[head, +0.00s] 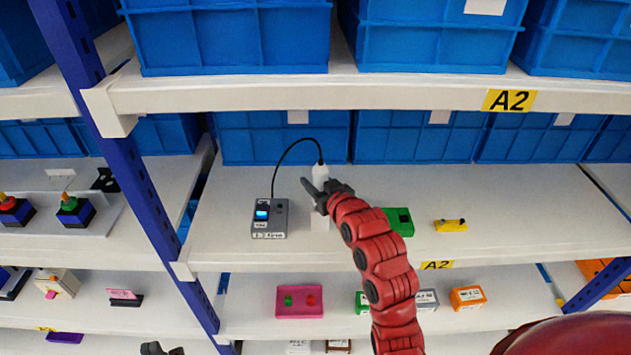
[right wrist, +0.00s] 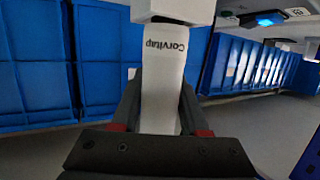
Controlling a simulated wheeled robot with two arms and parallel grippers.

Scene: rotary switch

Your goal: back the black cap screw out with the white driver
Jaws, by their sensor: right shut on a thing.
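The white driver (head: 321,173) stands upright above the middle shelf, with a black cable running from its top. My right gripper (head: 319,195) is shut on its body. In the right wrist view the white driver body (right wrist: 163,85), with dark lettering, sits between the two dark fingers. A white block-like part (head: 320,221) shows just below the gripper; I cannot tell whether it is the driver's lower end or a separate stand. I cannot make out the black cap screw in either view. My left gripper (head: 160,349) is only partly in view at the bottom edge, away from the driver.
A grey control box (head: 270,218) with a lit blue screen stands left of the driver, joined to its cable. A green block (head: 398,221) and a yellow part (head: 450,225) lie to the right. Blue bins (head: 280,137) line the back. An upper shelf edge (head: 330,94) overhangs.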

